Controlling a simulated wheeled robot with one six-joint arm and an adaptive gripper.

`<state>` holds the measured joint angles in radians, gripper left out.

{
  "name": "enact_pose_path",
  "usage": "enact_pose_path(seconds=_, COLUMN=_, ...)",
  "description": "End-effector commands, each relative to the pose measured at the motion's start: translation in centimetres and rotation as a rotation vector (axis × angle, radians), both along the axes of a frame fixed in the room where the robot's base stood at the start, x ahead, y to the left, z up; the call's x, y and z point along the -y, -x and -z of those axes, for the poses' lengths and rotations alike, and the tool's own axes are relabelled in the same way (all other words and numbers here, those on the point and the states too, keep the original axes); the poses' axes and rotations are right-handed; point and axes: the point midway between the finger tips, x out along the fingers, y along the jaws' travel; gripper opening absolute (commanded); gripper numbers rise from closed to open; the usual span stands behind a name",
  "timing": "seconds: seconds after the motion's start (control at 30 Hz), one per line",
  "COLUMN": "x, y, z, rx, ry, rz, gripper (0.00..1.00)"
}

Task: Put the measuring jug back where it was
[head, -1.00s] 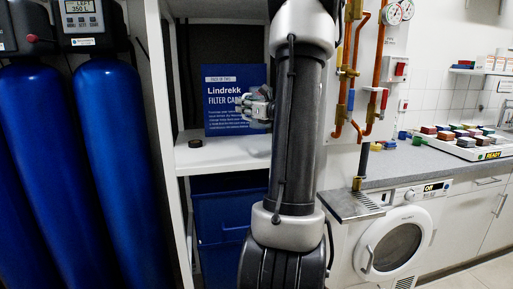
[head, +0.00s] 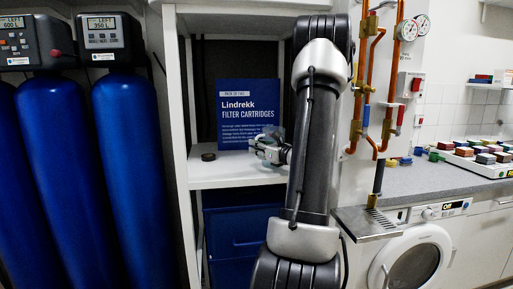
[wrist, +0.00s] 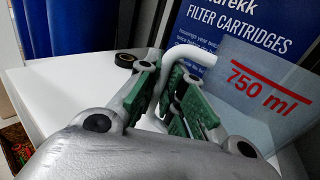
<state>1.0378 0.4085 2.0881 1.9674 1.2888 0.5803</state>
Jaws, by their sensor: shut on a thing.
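The measuring jug (wrist: 262,88) is clear, with a red "750 ml" mark and a pale curved handle (wrist: 190,55) in the wrist view. My gripper (wrist: 172,88) is shut on that handle, its green-padded fingers to the left of the jug's body. In the head view my gripper (head: 268,150) is over the right part of the white shelf (head: 225,176), in front of the blue sign. The jug is hard to make out there, and I cannot tell whether its base touches the shelf.
The blue filter cartridges sign (head: 248,110) stands at the back of the shelf. A small black ring (head: 208,156) lies at the shelf's left. Blue bins (head: 240,225) are below. Copper pipes (head: 365,110) rise to the right of my arm.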

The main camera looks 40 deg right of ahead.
Motion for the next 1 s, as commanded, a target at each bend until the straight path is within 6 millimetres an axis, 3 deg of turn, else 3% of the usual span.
enact_pose_path(seconds=0.07, x=0.0, y=0.0, z=0.2, rx=0.000, ry=-0.001, rz=0.000, gripper=0.00)
enact_pose_path(seconds=0.1, x=0.0, y=0.0, z=0.3, rx=0.000, ry=-0.001, rz=0.000, gripper=0.11)
enact_pose_path(seconds=0.2, x=0.0, y=0.0, z=0.2, rx=0.000, ry=0.000, rz=0.000, gripper=0.29)
enact_pose_path(seconds=0.6, x=0.1, y=0.3, z=-0.1, rx=0.000, ry=0.001, rz=0.001, gripper=0.31)
enact_pose_path(seconds=0.77, x=0.3, y=2.9, z=-0.1, rx=0.000, ry=0.000, rz=0.004, gripper=0.31)
enact_pose_path(seconds=1.0, x=0.6, y=8.4, z=-0.1, rx=0.001, ry=0.000, rz=0.005, gripper=0.31)
